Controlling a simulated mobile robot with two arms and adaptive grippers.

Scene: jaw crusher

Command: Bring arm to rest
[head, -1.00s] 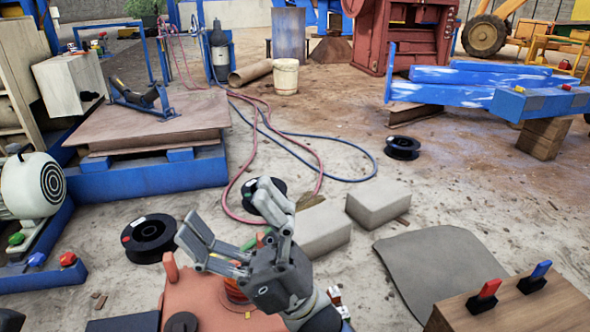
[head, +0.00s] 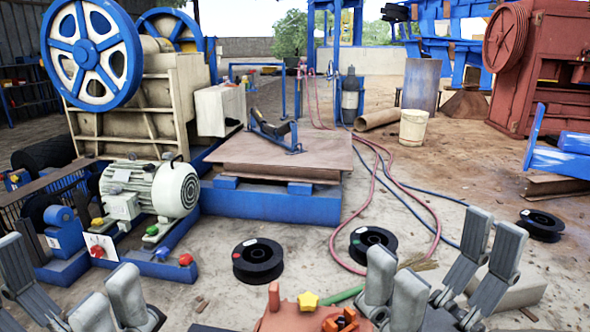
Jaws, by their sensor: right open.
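My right gripper (head: 446,252) is at the lower right of the head view. Its grey fingers point upward and stand wide apart, with nothing between them. My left gripper (head: 62,275) is at the lower left edge, partly cut off by the frame. Its fingers are also spread, and I see nothing held in them. The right gripper is to the right of this part.
A motor (head: 150,187) on a blue frame stands at left, below a jaw crusher (head: 130,100) with blue flywheels. Black spools (head: 258,262) and red and blue hoses (head: 405,195) lie on the floor. A blue platform (head: 255,202) stands behind. Floor shows between the spools and platform.

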